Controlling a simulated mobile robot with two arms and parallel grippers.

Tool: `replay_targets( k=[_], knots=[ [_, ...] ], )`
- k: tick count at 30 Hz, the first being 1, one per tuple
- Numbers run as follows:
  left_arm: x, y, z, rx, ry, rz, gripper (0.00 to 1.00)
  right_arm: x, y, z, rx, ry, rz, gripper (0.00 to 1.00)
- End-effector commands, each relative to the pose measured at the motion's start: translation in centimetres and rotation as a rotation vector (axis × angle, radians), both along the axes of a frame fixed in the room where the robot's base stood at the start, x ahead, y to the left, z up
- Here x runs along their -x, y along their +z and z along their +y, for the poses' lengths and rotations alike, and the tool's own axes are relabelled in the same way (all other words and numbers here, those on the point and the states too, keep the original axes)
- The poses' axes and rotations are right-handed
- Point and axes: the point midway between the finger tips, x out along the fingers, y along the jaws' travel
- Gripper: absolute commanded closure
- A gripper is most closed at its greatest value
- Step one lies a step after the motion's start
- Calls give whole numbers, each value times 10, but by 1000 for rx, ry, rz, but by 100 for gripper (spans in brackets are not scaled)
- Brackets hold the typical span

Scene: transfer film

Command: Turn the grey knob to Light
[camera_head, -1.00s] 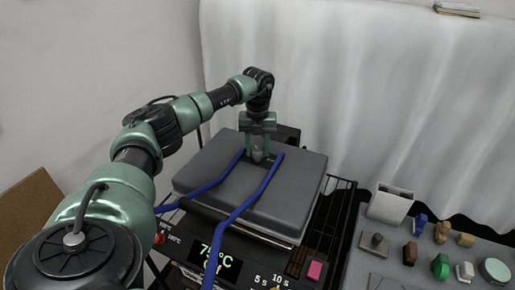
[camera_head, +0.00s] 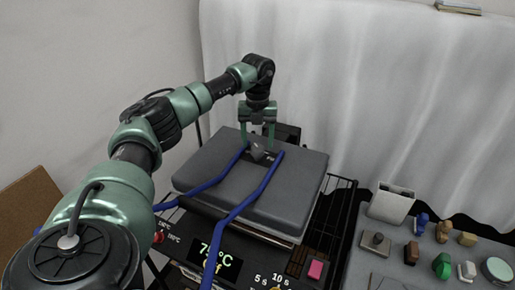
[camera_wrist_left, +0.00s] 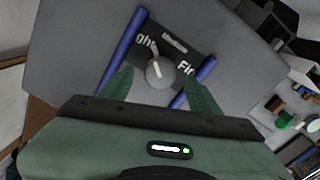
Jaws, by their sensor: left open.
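The grey knob (camera_head: 257,150) sits on a dark label plate on top of the grey press lid (camera_head: 290,200). In the left wrist view the knob (camera_wrist_left: 160,74) carries a pale pointer line that tilts up and slightly left. Partly hidden lettering ending in "ght" (camera_wrist_left: 146,43) is at the upper left of the knob, and lettering starting with "F" (camera_wrist_left: 186,68) is to its right. My left gripper (camera_head: 257,139) is open above the knob, with one finger on either side and apparent gaps to it. My right gripper is not in view.
Two blue bars (camera_head: 262,190) run along the lid, either side of the knob. A dark control panel with a green temperature display (camera_head: 215,262) is in front. At right, a grey table (camera_head: 345,262) holds several small coloured objects. A white curtain hangs behind.

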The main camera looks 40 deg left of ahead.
Motion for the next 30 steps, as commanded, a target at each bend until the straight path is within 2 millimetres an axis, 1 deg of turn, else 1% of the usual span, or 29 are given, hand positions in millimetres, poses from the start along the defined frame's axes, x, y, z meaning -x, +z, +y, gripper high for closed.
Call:
replay_targets(
  k=[1,3,6,10,15,30],
  knots=[
    [-2,7,0,0,0,-6,38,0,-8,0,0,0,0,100],
    [-1,19,0,0,1,-6,38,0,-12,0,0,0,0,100],
    [-1,34,0,0,1,-4,38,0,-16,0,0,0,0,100],
    [-1,46,0,0,1,-1,38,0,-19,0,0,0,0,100],
    [0,50,1,0,1,1,38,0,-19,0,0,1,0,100],
    [0,49,0,-1,0,1,38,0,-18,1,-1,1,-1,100]
  ],
)
